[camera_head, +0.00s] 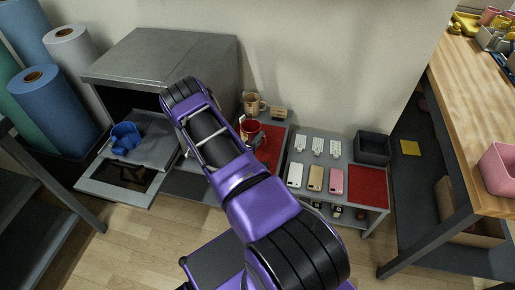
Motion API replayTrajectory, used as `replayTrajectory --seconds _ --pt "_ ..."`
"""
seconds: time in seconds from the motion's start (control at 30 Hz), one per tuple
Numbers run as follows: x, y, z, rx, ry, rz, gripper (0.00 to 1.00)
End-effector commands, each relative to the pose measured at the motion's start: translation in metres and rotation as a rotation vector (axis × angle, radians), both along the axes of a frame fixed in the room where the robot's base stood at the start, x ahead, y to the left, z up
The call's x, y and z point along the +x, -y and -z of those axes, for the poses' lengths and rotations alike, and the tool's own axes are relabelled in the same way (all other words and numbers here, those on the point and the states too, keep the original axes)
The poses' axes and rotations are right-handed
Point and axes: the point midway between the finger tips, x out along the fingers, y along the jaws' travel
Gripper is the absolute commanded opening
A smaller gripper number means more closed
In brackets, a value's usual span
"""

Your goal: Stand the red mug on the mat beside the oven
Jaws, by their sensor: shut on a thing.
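The red mug (253,132) is at the red mat (271,150) on the low bench right of the oven. It looks upright; whether its base touches the mat I cannot tell. My gripper (243,128) is mostly hidden behind my purple arm; a small part shows at the mug's left side, shut on the mug. The grey oven (165,60) stands to the left with its door (115,183) open downward. A blue mug-like object (125,136) is on the pulled-out grey tray (152,152) at the oven's mouth.
A beige mug (252,103) and small brown box (279,113) stand behind the red mug. Phones (315,178), white strips and a dark bin (373,147) occupy the bench to the right, beside another red mat (367,187). Fabric rolls (50,105) stand at left.

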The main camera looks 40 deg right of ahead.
Motion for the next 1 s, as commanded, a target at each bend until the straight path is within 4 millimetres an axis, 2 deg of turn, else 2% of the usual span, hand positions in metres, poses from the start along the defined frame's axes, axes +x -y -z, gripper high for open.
replayTrajectory --seconds 0.03,0.1,0.2,0.37,0.6,0.97,1.0 --pt "-0.001 0.0 0.014 0.0 -0.001 0.0 0.0" --pt "0.0 0.0 0.027 -0.001 0.0 0.0 0.0" --pt "0.0 0.001 0.04 -0.002 0.001 0.0 0.0" --pt "0.0 0.0 0.051 -0.002 0.001 0.0 0.0" --pt "0.0 0.0 0.082 -0.001 0.002 0.0 0.0" --pt "0.0 0.0 0.085 -0.002 0.001 -0.001 0.0" --pt "0.0 0.0 0.087 0.0 0.0 0.0 0.15"
